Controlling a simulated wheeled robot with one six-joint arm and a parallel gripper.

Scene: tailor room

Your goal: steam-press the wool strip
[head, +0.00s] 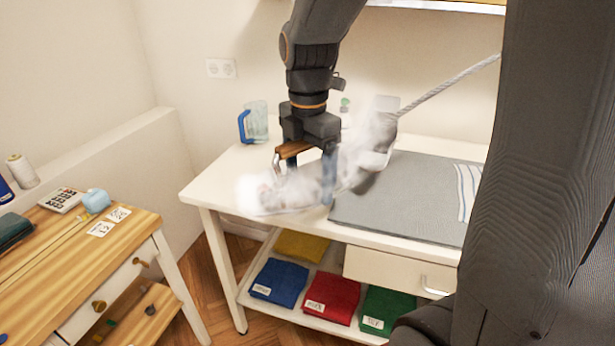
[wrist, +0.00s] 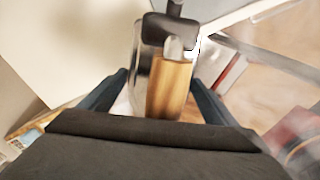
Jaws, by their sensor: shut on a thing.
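My gripper (head: 305,172) is over the front left of the white table, with its fingers pointing down. It is shut on the wooden handle (head: 292,149) of what looks like a steam iron. White steam surrounds the iron and hides most of its body and underside, so I cannot tell whether it touches anything. In the wrist view the handle (wrist: 172,88) lies between the fingers of my gripper (wrist: 160,85). A grey pressing mat (head: 400,200) lies on the table, right of the gripper. A pale strip with blue stripes (head: 467,190) lies on its right part; I cannot tell its material.
A pale cord (head: 450,82) runs up right from the steam. A glass jug (head: 257,122) with a blue handle stands at the back left. Folded blue (head: 278,283), red (head: 331,298), green (head: 385,308) and yellow (head: 303,246) cloths lie on the lower shelf. A wooden desk (head: 60,270) stands left.

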